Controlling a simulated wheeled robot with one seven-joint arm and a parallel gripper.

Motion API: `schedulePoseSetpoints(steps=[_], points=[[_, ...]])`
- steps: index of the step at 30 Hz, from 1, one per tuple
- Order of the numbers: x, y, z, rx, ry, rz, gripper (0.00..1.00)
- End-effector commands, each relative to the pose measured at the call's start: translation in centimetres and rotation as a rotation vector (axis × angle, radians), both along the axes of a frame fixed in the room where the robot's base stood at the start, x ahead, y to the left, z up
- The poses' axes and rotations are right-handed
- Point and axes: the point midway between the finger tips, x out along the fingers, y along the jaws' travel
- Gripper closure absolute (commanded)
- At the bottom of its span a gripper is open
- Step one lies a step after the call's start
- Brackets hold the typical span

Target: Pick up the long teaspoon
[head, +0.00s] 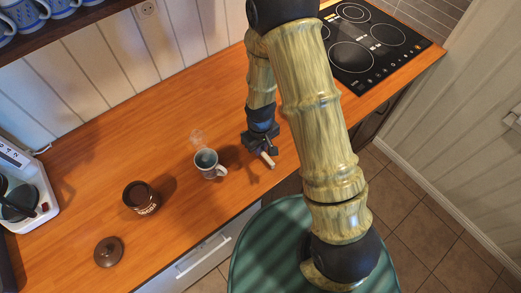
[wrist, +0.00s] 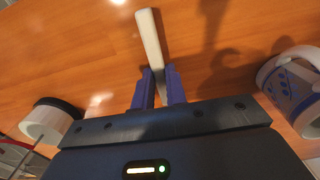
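The long teaspoon, as far as it shows, is a pale cream handle (wrist: 150,38) with a narrow metal part running back between my fingers. Its bowl is hidden. My gripper (wrist: 160,88) has its two blue fingers close against both sides of the narrow part and looks shut on it. In the head view my gripper (head: 259,145) is low over the counter's front part, right of the mug, with the pale handle (head: 267,160) sticking out toward the front edge. I cannot tell whether the spoon touches the counter.
A steaming mug (head: 209,165) stands just left of my gripper; its patterned side shows in the wrist view (wrist: 296,88). A dark jar (head: 140,197) and a round lid (head: 109,252) are farther left. A black-and-white cylinder (wrist: 45,122) is at the wrist view's left. A cooktop (head: 375,40) lies behind.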

Motion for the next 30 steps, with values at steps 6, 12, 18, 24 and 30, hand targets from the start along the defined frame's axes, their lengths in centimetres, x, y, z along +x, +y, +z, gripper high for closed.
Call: schedulePoseSetpoints(steps=[6,12,18,24,30], points=[[0.0,0.0,0.0,0.0,0.0,0.0,1.0],[0.1,0.0,0.5,0.001,-0.002,0.0,1.0],[0.1,0.0,2.6,0.002,-0.006,0.0,1.0],[0.2,0.0,6.0,0.003,-0.006,0.0,1.0],[0.1,0.0,8.9,0.002,-0.003,-0.001,1.0]])
